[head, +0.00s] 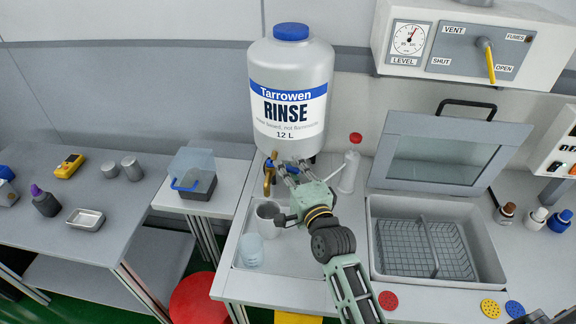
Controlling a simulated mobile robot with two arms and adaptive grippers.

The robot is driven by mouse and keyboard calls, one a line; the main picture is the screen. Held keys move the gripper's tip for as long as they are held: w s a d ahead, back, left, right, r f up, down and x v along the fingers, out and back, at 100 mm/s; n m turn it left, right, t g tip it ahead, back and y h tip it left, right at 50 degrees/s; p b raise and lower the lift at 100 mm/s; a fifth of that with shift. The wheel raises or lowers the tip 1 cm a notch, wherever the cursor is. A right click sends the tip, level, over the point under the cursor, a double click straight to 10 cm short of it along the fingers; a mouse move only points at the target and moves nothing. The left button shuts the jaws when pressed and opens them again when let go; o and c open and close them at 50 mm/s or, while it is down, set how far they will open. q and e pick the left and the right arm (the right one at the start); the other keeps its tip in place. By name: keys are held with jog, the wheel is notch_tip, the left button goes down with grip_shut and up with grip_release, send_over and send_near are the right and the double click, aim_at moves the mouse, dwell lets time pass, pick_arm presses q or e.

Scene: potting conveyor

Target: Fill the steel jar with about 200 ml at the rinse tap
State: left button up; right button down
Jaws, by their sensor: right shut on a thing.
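The steel jar (267,213) is a grey open cup, standing on the pale drain tray (290,263) just below the brass rinse tap (267,181). The tap is at the foot of the large grey rinse tank (291,98) with a blue cap. My right gripper (284,170) is at the tap, above and right of the jar. Its fingers are shut at the tap's blue handle, which they partly hide. I cannot make out a water stream or the level in the jar. My left gripper is not in view.
A clear beaker (250,251) stands in front of the jar. A white bottle with a red cap (350,163) stands right of my gripper. A lidded basin with a wire basket (486,243) is further right. A side table (75,228) holds small items at left.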

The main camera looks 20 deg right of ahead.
jog(key=shift+f, duration=0.1)
jog(key=shift+a, duration=0.1)
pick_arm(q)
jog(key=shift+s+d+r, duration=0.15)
pick_arm(e)
jog(key=c, duration=1.9)
grip_release()
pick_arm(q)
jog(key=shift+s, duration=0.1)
pick_arm(e)
jog(key=shift+o, duration=0.2)
jog(key=shift+s, duration=0.15)
jog(key=shift+s, duration=0.35)
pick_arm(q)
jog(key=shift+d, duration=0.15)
pick_arm(e)
jog(key=s, duration=1.1)
jog(key=shift+d, duration=0.3)
